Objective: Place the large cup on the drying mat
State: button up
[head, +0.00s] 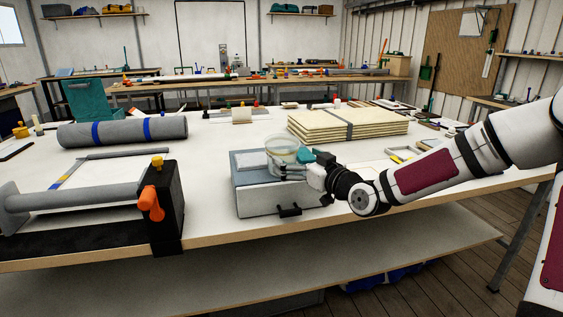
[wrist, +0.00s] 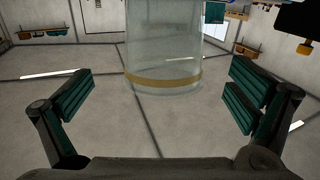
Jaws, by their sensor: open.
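A clear cup (head: 283,158) with a tan band shows in the head view over the grey case near the table's front edge. It also shows in the wrist view (wrist: 164,55), upright in the picture between the fingers. My gripper (head: 298,163) is at the cup's right side. In the wrist view my gripper (wrist: 160,95) is open, with a gap between each teal finger pad and the cup. Whether the cup rests on the case or is just above it, I cannot tell. I cannot make out a drying mat in either view.
The grey case (head: 262,199) has a blue-grey top and a black latch. A stack of pale boards (head: 345,125) lies behind my gripper. A grey roll with blue bands (head: 122,132) and a black clamp with an orange knob (head: 166,212) are at left.

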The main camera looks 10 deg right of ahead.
aim_at(274, 136)
jog(key=shift+f+b+x, duration=0.2)
jog(key=shift+b+x, duration=0.1)
jog(key=shift+x, duration=1.25)
jog(key=shift+f+b+x, duration=0.2)
jog(key=shift+b+x, duration=0.1)
jog(key=shift+x, duration=1.3)
jog(key=shift+s+a, duration=0.1)
jog(key=shift+a, duration=0.1)
jog(key=c, duration=1.2)
jog(key=shift+c, duration=0.2)
jog(key=shift+r, duration=0.1)
jog(key=shift+r, duration=0.8)
notch_tip(274, 136, up, 2)
jog(key=shift+s+r+p, duration=0.1)
jog(key=shift+s+p, duration=0.1)
jog(key=shift+p, duration=0.35)
jog(key=s+r+m+t+h+p, duration=0.1)
jog(key=s+m+h+p, duration=0.2)
jog(key=s+p, duration=0.9)
jog(key=h, duration=0.3)
jog(key=shift+r+m, duration=0.4)
